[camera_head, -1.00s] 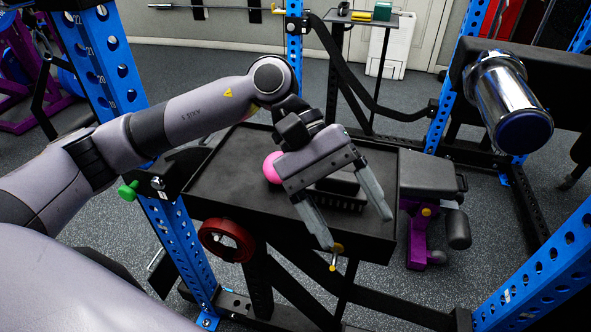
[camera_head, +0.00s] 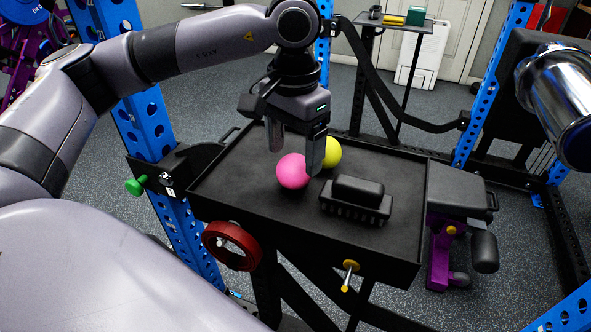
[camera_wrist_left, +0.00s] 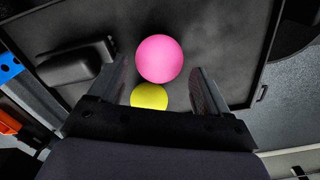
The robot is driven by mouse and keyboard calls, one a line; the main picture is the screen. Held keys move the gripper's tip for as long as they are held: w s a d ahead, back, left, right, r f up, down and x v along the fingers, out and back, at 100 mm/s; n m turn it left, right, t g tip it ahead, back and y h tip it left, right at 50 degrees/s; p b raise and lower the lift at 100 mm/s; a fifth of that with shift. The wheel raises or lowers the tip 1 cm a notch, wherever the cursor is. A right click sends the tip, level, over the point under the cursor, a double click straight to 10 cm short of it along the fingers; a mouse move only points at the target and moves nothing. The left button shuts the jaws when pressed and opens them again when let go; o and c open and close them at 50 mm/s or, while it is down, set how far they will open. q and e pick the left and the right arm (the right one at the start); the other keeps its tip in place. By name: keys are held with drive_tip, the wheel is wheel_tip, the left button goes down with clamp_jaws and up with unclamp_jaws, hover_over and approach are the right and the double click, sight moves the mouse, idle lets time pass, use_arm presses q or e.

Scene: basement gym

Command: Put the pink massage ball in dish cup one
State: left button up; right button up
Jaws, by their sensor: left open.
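The pink massage ball (camera_head: 293,171) rests on the black tray (camera_head: 232,192). My left gripper (camera_head: 294,162) points down over the tray, open and empty, close behind the pink ball. In the left wrist view the pink ball (camera_wrist_left: 160,58) shows at the fingertips, between the two spread fingers; I cannot tell whether they touch it. A yellow ball (camera_head: 332,152) sits behind and right of the pink one, partly hidden by a finger. I cannot make out a dish cup. My right gripper does not show.
A black brush-like block (camera_head: 356,198) lies on the tray right of the balls. The tray has a raised rim. Blue rack uprights (camera_head: 170,200) stand at both sides, and a chrome bar end (camera_head: 560,95) juts in at upper right.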

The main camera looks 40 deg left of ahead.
use_arm(q)
drive_tip(key=shift+f, duration=1.45)
drive_tip(key=c, duration=1)
drive_tip(key=shift+r, duration=0.1)
